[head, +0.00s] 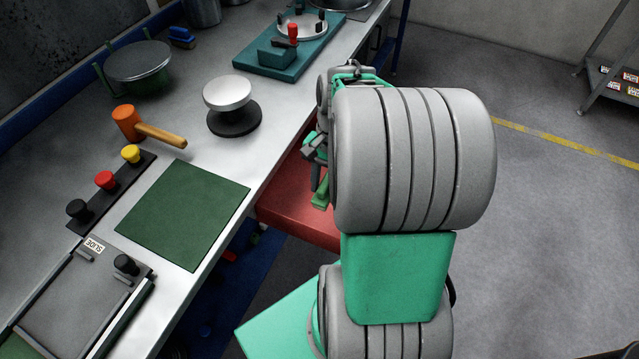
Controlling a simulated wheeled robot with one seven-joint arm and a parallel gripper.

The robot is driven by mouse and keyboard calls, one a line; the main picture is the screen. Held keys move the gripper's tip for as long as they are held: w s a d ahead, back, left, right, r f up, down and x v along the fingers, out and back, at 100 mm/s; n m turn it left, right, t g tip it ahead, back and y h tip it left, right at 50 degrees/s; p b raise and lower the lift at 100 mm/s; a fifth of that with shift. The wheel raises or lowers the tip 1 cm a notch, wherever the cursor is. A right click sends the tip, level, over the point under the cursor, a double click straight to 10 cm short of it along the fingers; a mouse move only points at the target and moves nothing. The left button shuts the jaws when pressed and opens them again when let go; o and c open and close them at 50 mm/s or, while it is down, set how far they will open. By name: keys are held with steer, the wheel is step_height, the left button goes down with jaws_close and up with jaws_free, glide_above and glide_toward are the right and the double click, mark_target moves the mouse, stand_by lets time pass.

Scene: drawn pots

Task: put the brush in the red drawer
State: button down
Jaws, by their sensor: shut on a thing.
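The red drawer (283,207) juts out from under the table's right edge, pulled open. My arm hides its right part. My gripper (317,176) is over the drawer, pointing down, partly hidden behind my own wrist. It is shut on a small green thing, which I take to be the brush (321,194). The brush shows against the red of the drawer. I cannot tell whether it touches the drawer's bottom or hangs above it.
On the table are a green mat (184,214), an orange mallet (128,123), a strip of coloured knobs (106,181), a round grey stand (228,93) and a teal fixture (285,58). A blue block (181,37) lies at the back.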

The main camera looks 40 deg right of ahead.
steer(key=w+d+f, duration=0.2)
steer(key=w+f, duration=0.1)
steer(key=w+d+f, duration=0.3)
steer(key=w+d+f+p, duration=0.1)
steer(key=w+d+f, duration=0.1)
steer(key=w+f, duration=0.1)
steer(key=shift+w+d+f, duration=0.25)
steer(key=shift+w+d, duration=0.1)
steer(key=shift+w, duration=0.25)
step_height(320, 180, down, 3)
steer(key=shift+r+p, duration=0.15)
steer(key=shift+p, duration=0.3)
steer(key=shift+f, duration=0.3)
steer(key=c, duration=0.9)
jaws_free()
steer(key=shift+c, duration=0.2)
steer(key=shift+r, duration=0.1)
step_height(320, 180, up, 12)
steer(key=d+b, duration=0.1)
steer(key=shift+w+d, duration=0.4)
